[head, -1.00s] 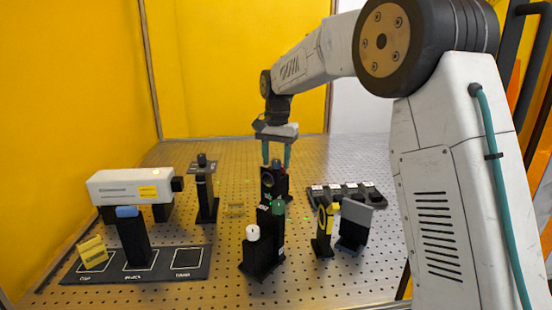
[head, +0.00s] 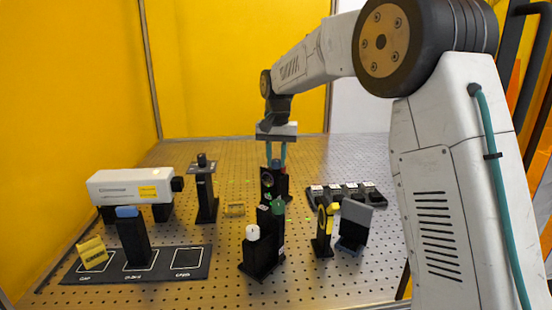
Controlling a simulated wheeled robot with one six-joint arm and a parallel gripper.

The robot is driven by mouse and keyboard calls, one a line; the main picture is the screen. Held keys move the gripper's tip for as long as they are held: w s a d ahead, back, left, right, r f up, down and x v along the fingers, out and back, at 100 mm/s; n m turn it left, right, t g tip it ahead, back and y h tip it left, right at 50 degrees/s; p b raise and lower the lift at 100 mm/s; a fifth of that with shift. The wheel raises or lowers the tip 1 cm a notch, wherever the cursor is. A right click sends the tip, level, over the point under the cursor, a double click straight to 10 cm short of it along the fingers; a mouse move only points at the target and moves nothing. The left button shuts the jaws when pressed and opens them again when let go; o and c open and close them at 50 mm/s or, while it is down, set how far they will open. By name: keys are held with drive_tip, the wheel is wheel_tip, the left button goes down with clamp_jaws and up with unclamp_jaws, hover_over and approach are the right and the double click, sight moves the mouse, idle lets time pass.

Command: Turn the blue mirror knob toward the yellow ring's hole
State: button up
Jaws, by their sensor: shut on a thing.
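My gripper (head: 276,160) points straight down at the back middle of the table. Its two teal fingers are shut on the small blue knob (head: 276,163) on top of a black mirror mount (head: 268,183); the fingers partly cover the knob. The yellow ring (head: 321,218) stands upright on a black post to the right and nearer the camera. I see it at an angle, and its hole is too small to tell what falls in it.
Posts with a green knob (head: 278,206) and a white knob (head: 252,232) stand in front of the held mount. A grey plate (head: 356,216) is beside the ring. A white laser box (head: 131,188), blue-capped post (head: 127,212) and black tray (head: 210,264) are at left.

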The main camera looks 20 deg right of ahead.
sight(276, 160)
drive_tip(key=shift+n, duration=1.4)
drive_tip(key=o, duration=1)
drive_tip(key=shift+r, duration=0.1)
wheel_tip(276, 160, up, 8)
drive_tip(key=shift+f, duration=0.15)
wheel_tip(276, 160, up, 11)
idle(0.5)
